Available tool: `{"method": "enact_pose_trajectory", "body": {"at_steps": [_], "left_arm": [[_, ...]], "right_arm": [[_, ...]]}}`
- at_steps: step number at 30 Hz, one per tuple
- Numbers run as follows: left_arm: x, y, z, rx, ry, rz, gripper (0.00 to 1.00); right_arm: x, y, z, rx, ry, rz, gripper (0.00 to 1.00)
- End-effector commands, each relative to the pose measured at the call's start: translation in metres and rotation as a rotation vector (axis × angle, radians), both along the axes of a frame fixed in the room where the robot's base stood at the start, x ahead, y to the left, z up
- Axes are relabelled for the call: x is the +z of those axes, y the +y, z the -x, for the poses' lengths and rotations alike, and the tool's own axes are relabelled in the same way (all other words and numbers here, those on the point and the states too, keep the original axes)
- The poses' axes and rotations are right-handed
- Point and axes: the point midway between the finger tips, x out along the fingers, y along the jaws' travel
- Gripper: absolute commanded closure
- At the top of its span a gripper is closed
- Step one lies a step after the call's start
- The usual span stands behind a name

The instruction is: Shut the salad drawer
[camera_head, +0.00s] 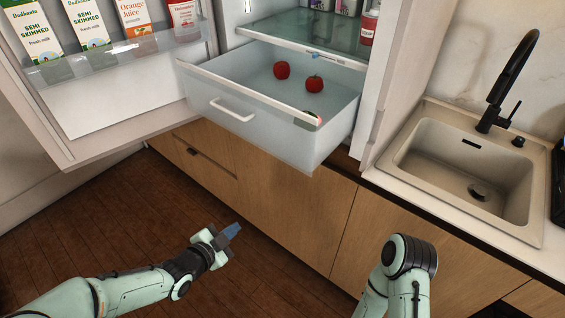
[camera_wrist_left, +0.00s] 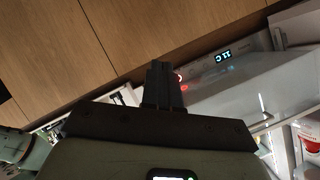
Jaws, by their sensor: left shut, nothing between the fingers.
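The salad drawer (camera_head: 262,117) is pulled out of the fridge, with a white handle (camera_head: 232,110) on its front. Two red tomatoes lie inside, one at the left (camera_head: 281,70) and one at the right (camera_head: 315,83); a dark object near the front right corner is partly hidden by the rim. My left gripper (camera_head: 232,232) is shut and empty, below and in front of the drawer, apart from it. In the left wrist view its closed fingers (camera_wrist_left: 162,84) show. My right arm (camera_head: 400,270) is at the lower right; its gripper is not visible.
The open fridge door (camera_head: 125,100) stands left of the drawer, with cartons and a bottle on its shelf. A glass shelf (camera_head: 310,32) is above the drawer. Wooden cabinets (camera_head: 270,200) are below, and a sink (camera_head: 465,165) with a black tap is at the right. The floor in front is clear.

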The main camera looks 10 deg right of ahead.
Motion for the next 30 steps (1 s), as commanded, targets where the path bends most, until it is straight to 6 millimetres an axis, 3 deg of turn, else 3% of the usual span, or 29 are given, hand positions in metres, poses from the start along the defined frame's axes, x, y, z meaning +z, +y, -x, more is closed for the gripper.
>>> {"method": "enact_pose_trajectory", "body": {"at_steps": [1, 3, 6, 9, 12, 17, 30], "left_arm": [[0.044, -0.013, -0.004, -0.088, -0.197, -0.066, 1.00], [0.100, -0.027, -0.001, -0.191, -0.435, -0.160, 1.00], [0.159, -0.040, 0.012, -0.285, -0.692, -0.272, 1.00], [0.192, -0.047, 0.023, -0.332, -0.840, -0.340, 1.00], [0.205, -0.051, 0.027, -0.350, -0.898, -0.369, 1.00], [0.206, -0.065, 0.016, -0.354, -0.901, -0.369, 1.00], [0.206, -0.133, -0.043, -0.351, -0.896, -0.368, 1.00]], "right_arm": [[-0.015, 0.000, 0.004, 0.000, 0.003, 0.000, 0.01], [-0.024, 0.000, 0.006, 0.000, 0.006, 0.000, 0.01], [-0.033, 0.000, 0.008, -0.001, 0.007, 0.000, 0.01], [-0.037, 0.000, 0.009, 0.000, 0.008, 0.001, 0.01], [-0.038, 0.000, 0.009, 0.000, 0.008, 0.001, 0.01], [-0.036, 0.000, 0.009, 0.000, 0.008, 0.001, 0.01], [-0.028, 0.000, 0.010, 0.001, 0.017, -0.001, 0.01]]}}
